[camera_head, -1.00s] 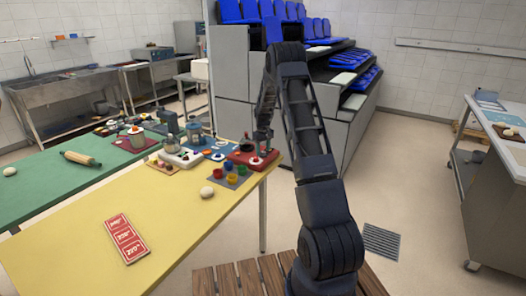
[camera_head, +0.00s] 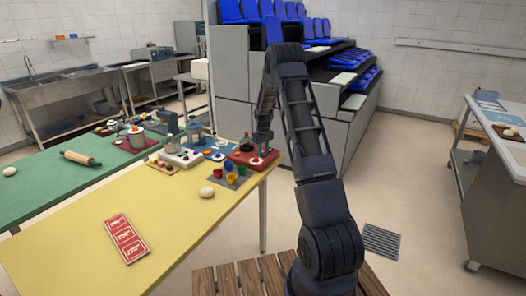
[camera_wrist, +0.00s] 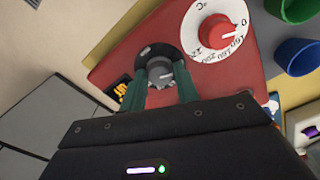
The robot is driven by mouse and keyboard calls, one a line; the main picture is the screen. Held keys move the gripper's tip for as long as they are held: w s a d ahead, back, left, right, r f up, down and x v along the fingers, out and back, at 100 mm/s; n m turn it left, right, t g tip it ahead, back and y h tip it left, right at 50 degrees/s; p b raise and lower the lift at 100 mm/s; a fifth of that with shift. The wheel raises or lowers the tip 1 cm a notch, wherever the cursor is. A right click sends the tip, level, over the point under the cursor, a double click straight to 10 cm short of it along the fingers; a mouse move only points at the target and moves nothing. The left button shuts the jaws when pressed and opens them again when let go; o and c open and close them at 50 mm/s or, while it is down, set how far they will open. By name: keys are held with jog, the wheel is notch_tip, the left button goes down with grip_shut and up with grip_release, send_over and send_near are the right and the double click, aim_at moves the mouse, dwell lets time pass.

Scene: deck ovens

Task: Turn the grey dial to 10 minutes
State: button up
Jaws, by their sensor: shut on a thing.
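The grey dial (camera_wrist: 159,73) sits on the red panel (camera_wrist: 185,25) of a small box, seen close in the wrist view. A dark round plate surrounds it; its minute marks are too small to read. My gripper (camera_wrist: 160,80) has its two green-tinted fingers on either side of the dial and is shut on it. In the head view my gripper (camera_head: 262,150) is at the red box (camera_head: 245,153) near the far right corner of the yellow table, and the grey dial is too small to make out there.
A larger red dial (camera_wrist: 215,35) on a white numbered disc is beside the grey dial. Green (camera_wrist: 298,8) and blue (camera_wrist: 296,55) cups stand close to the box. A dough ball (camera_head: 207,192) and a red card (camera_head: 126,238) lie on the yellow table (camera_head: 75,235), whose front is mostly clear.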

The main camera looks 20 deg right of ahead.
jog(key=m, duration=1.3)
jog(key=shift+m, duration=0.3)
dwell(0.3)
jog(key=o, duration=1)
jog(key=shift+c, duration=0.2)
jog(key=shift+r, duration=0.1)
notch_tip(320, 180, up, 11)
